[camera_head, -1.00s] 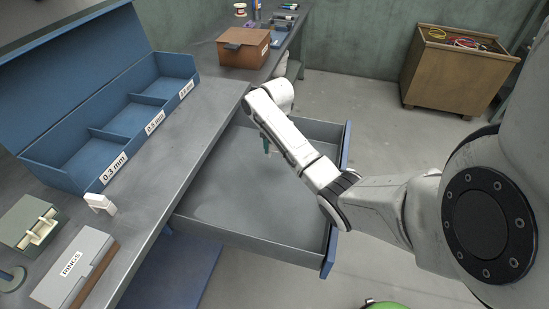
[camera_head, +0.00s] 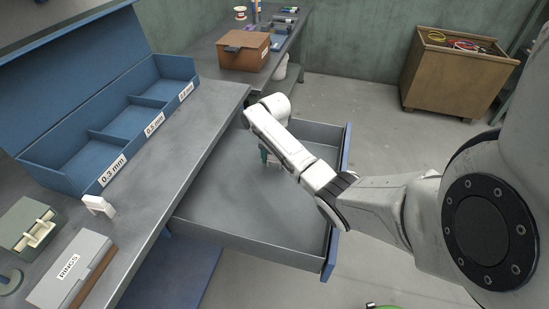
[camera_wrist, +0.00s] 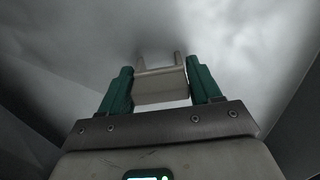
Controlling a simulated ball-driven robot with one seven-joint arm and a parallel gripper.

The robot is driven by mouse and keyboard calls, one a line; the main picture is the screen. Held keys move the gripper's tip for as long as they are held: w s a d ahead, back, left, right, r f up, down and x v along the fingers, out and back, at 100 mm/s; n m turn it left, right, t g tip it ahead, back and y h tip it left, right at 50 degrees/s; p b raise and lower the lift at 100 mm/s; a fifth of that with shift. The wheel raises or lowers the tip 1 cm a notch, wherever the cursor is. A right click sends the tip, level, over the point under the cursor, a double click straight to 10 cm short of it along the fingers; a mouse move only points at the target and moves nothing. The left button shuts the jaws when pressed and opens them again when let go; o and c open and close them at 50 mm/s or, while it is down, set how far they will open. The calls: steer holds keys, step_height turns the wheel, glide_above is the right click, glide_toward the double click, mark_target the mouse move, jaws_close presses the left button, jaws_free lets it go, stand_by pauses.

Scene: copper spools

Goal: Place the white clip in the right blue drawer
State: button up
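A white clip (camera_wrist: 160,84) sits between the two green fingers of my gripper (camera_wrist: 160,90) in the wrist view, with its prongs pointing away from the palm. The fingers appear to touch both its sides, so my gripper is shut on it. In the head view my gripper (camera_head: 268,158) points down inside the open drawer (camera_head: 235,205), near its far end and low over the grey floor. My arm hides part of it there, and whether the clip touches the floor is unclear. Another white clip-like piece (camera_head: 98,205) stands on the bench.
The drawer's blue front (camera_head: 338,205) faces right, and its interior is otherwise bare. On the bench (camera_head: 160,190) are a blue compartment bin (camera_head: 110,140), a grey box marked RINGS (camera_head: 72,272) and a green box (camera_head: 28,225). A brown box (camera_head: 243,50) stands farther back.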

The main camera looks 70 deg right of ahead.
steer(key=shift+o, duration=1.4)
steer(key=shift+r, duration=0.1)
step_height(320, 180, up, 12)
steer(key=shift+p, duration=0.4)
